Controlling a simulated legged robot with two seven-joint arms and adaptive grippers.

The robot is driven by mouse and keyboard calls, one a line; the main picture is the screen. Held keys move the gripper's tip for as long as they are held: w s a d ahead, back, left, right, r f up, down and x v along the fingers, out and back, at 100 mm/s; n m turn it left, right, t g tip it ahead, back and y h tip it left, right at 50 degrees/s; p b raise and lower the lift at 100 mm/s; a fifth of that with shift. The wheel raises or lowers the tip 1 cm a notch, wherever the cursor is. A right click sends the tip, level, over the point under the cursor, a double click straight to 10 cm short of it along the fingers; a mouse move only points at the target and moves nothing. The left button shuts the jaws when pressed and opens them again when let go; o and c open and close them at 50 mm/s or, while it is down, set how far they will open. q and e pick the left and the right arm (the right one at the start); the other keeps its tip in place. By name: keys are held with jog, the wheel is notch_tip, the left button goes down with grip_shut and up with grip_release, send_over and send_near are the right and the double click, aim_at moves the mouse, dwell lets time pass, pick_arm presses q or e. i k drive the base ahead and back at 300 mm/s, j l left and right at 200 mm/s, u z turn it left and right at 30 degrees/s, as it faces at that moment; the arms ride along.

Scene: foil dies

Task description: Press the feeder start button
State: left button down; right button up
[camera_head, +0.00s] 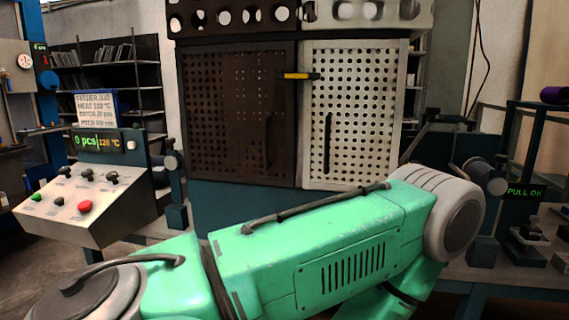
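The control box (80,226) stands at the left with a sloped pale panel. A small green button (37,197) sits at the panel's left, and a larger red button (85,206) is to its right. Several dark knobs or switches (88,177) are in a row above them. The labels are too small to read, so I cannot tell which control is named feeder start. The display (98,143) above reads "0 pcs" and "120 °C". Neither gripper shows in this view, and nothing is seen touching the buttons.
A green arm link of mine fills the lower middle and hides what is behind it. A white sign (95,110) stands above the display. Perforated dark and pale doors (352,115) are at the back. A device (525,191) reading "PULL OK" is at the right.

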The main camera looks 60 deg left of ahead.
aim_at(37, 197)
jog(key=u, duration=3.2)
